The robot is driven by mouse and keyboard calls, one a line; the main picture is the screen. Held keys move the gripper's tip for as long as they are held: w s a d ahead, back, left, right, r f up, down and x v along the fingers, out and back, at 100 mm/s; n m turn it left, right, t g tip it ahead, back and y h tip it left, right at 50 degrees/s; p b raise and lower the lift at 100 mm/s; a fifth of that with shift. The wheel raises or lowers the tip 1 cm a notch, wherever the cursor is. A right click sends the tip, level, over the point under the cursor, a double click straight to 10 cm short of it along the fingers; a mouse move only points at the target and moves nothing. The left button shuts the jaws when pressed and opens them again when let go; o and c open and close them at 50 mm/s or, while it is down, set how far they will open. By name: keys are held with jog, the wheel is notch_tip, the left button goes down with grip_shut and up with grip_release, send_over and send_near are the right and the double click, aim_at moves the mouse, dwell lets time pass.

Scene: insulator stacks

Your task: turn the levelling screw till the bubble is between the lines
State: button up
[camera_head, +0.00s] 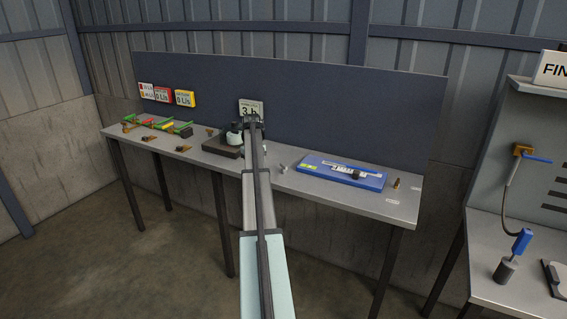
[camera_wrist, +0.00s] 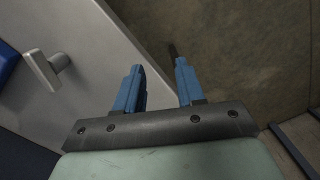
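My gripper (camera_wrist: 159,66) shows in the wrist view with two blue fingers apart and nothing between them. Beyond the fingers are the bench edge and the floor. In the head view my arm reaches to the bench and hides its own fingers. A dark-based instrument (camera_head: 222,146) stands on the bench just left of my arm, partly hidden. A blue tray (camera_head: 318,173) with a long grey and white device (camera_head: 345,170) lies to the right of my arm. I cannot make out a levelling screw, bubble or lines in either view.
A small grey metal fitting (camera_head: 282,168) stands between my arm and the tray; a grey fitting (camera_wrist: 45,69) also shows in the wrist view. Green and red pieces (camera_head: 155,123) lie at the bench's left end. A dark panel (camera_head: 330,110) rises behind the bench (camera_head: 385,208).

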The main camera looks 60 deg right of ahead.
notch_tip(320, 180, up, 14)
send_over(284, 169)
jog(key=w+d, duration=0.1)
jog(key=shift+m, duration=0.4)
notch_tip(284, 169, down, 14)
jog(key=shift+d+r, duration=0.1)
jog(key=shift+r, duration=0.15)
grip_shut()
